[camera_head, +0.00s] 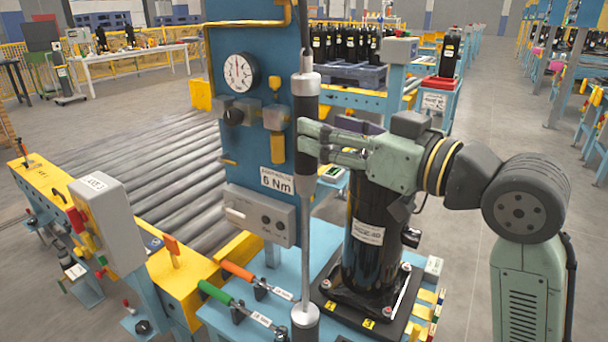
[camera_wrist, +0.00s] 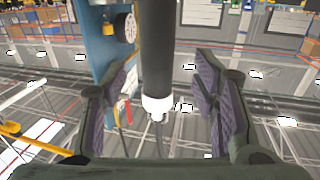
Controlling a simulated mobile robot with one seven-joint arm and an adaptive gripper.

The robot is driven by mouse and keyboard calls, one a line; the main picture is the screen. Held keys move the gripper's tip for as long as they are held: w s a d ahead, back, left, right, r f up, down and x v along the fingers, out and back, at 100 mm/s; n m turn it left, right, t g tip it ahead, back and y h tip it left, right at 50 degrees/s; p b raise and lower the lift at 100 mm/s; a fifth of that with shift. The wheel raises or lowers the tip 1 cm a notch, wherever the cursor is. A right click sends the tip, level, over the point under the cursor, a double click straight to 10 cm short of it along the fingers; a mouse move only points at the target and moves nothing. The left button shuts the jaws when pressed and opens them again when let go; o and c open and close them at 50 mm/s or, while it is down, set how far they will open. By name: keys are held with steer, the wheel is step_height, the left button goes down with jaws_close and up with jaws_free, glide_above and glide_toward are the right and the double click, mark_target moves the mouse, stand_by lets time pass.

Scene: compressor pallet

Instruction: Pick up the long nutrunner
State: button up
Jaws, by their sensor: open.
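The long nutrunner (camera_head: 306,185) stands upright in front of the blue post, with a black and silver body above, a thin grey shaft and a black lower end. Its black body and pale collar (camera_wrist: 157,104) also show in the wrist view. My gripper (camera_head: 307,141) reaches in from the right at the height of the black body. Its fingers are open, one on each side of the nutrunner in the wrist view (camera_wrist: 162,82), with gaps visible on both sides. Part of the body is hidden behind a finger in the head view.
A black compressor (camera_head: 368,265) stands just right of the shaft, below my gripper. The blue post (camera_head: 263,100) with a gauge (camera_head: 240,72) and a 6 Nm label is close behind. Green-handled (camera_head: 215,293) and orange-handled (camera_head: 237,270) tools lie in holders at lower left.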

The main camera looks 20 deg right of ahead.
steer(key=p+x, duration=0.2)
steer(key=x, duration=0.3)
steer(key=shift+w+d+r, duration=0.1)
steer(key=shift+w, duration=0.25)
steer(key=shift+c, duration=0.3)
jaws_close()
stand_by(0.5)
